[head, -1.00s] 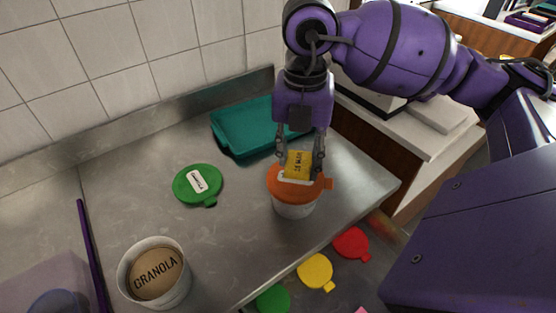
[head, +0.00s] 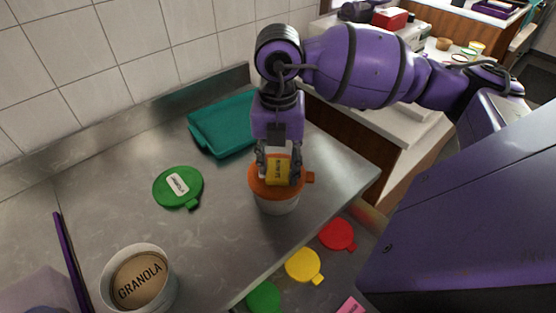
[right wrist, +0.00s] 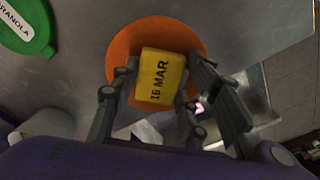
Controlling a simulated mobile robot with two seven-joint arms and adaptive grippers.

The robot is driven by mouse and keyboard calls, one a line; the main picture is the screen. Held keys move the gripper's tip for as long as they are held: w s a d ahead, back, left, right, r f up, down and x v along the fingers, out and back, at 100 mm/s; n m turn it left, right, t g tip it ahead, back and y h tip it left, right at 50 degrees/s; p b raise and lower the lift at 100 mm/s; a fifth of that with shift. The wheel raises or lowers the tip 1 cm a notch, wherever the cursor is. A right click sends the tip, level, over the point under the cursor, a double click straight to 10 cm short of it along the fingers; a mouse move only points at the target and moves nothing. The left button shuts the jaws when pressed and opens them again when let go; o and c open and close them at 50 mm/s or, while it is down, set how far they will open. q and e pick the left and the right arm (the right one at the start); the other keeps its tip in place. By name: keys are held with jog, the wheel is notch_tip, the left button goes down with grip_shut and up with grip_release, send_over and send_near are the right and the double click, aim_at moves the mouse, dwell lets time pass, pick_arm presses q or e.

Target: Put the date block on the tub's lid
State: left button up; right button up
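The yellow date block (head: 279,170), marked 16 MAR, is between the fingers of my right gripper (head: 279,176). In the right wrist view the fingers are close against both sides of the block (right wrist: 161,76). The tub (head: 277,203) is white with an orange lid (head: 259,184), and stands near the counter's right edge. The block is right over the lid, which also shows behind it in the right wrist view (right wrist: 122,46). I cannot tell whether the block touches the lid. My left gripper is not in view.
A green lid (head: 166,194) with a granola label lies left of the tub. A teal tray (head: 222,130) is behind it. An open granola tub (head: 108,293) stands at front left. Red (head: 337,234), yellow (head: 303,266) and green lids lie below the counter's edge.

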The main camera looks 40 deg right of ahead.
aim_at(278, 167)
jog(key=shift+o, duration=1.3)
jog(key=shift+r, duration=0.15)
notch_tip(278, 167, up, 12)
